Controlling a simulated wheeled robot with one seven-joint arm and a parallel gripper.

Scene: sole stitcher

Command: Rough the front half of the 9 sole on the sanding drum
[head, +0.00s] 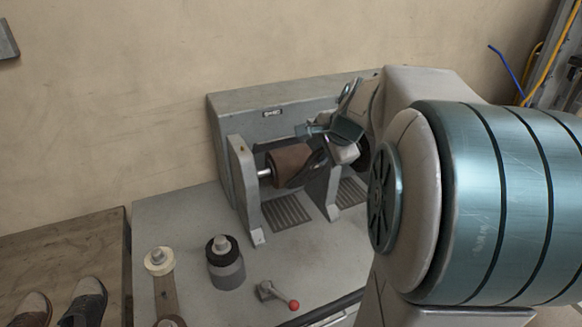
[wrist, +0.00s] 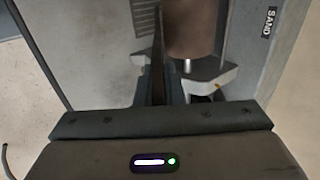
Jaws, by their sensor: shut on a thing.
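The brown sanding drum (head: 291,165) lies on its shaft between two grey uprights of the machine; it also shows in the wrist view (wrist: 192,28), near a SAND label. My gripper (wrist: 158,90) is shut on a thin dark sole (wrist: 158,48), seen edge-on and reaching away from the jaws. The sole runs alongside the drum's left side in the wrist view. In the head view the dark sole (head: 316,168) shows at the drum's right end, partly hidden by my gripper (head: 322,138). I cannot tell whether it touches the drum. No number is readable on it.
The grey machine bench (head: 190,220) holds a grey cylinder with a black top (head: 227,268), a pale roll (head: 158,260) and a red-knobbed lever (head: 292,305). Slotted grilles (head: 287,211) lie below the drum. Shoes (head: 85,300) stand on a wooden table at lower left.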

